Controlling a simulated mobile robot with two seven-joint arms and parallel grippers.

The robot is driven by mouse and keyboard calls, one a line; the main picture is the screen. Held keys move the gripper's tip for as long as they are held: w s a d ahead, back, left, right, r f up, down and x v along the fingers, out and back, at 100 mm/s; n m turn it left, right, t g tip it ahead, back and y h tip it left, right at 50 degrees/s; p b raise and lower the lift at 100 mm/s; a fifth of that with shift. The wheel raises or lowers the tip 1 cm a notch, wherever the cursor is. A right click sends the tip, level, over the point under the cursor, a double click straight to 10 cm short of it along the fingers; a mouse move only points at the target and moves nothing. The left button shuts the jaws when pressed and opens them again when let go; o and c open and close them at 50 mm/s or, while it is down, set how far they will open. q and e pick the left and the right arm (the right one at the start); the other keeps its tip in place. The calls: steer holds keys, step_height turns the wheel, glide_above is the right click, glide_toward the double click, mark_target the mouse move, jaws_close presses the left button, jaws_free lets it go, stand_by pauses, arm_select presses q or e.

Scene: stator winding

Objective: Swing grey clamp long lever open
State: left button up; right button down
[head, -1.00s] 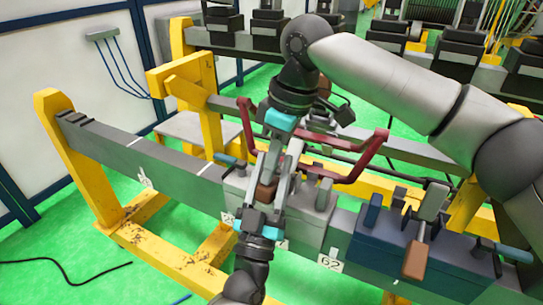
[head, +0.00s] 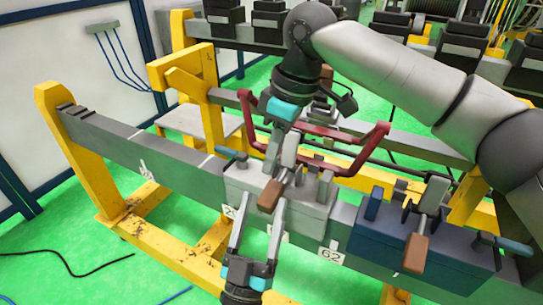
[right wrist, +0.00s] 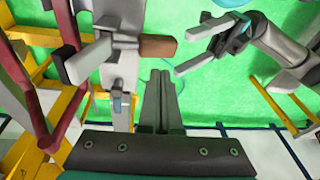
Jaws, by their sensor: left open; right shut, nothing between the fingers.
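The grey clamp (head: 300,205) sits on the grey beam. Its long lever, with a brown handle (head: 270,196), points towards the near side; the handle also shows in the right wrist view (right wrist: 157,47). My left gripper (head: 262,208) is open, its fingertips just short of the handle's end, one to each side; it shows at the right in the right wrist view (right wrist: 186,52). My right gripper (head: 271,165) is shut and empty, reaching down from above beside the lever. Its closed fingers show low in the right wrist view (right wrist: 160,105).
A blue clamp (head: 430,255) with a brown-handled lever stands right of the grey one on the same beam (head: 150,155). A dark red bar frame (head: 350,165) rises behind the grey clamp. Yellow stands (head: 75,150) support the beam.

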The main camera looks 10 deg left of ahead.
arm_select(q)
steer(key=s+a+f+m+g, duration=0.2)
steer(key=f+g, duration=0.2)
steer(key=f, duration=0.8)
steer(key=s+a+f+m+g, duration=0.15)
steer(key=f+g, duration=0.25)
steer(key=f, duration=0.8)
steer(key=s+a+f+m+g, duration=0.15)
steer(key=f+g, duration=0.35)
steer(key=f, duration=0.7)
steer(key=s+a+f+n+g+y, duration=0.1)
steer(key=s+a+f+g, duration=0.25)
steer(key=s+f, duration=0.4)
steer(key=s+a+f+g+y, duration=0.1)
steer(key=s+a+f+g, duration=0.2)
steer(key=s+a+f, duration=0.4)
arm_select(e)
steer(key=p, duration=0.3)
steer(key=shift+s+r, duration=0.1)
steer(key=shift+f+p, duration=0.2)
steer(key=shift+p, duration=0.2)
arm_select(q)
steer(key=s+d+r+g, duration=0.1)
steer(key=s+d+g, duration=0.1)
steer(key=s, duration=1)
steer(key=shift+s+d+r+g+y, duration=0.2)
steer(key=shift+g+y, duration=0.2)
steer(key=shift+g, duration=0.45)
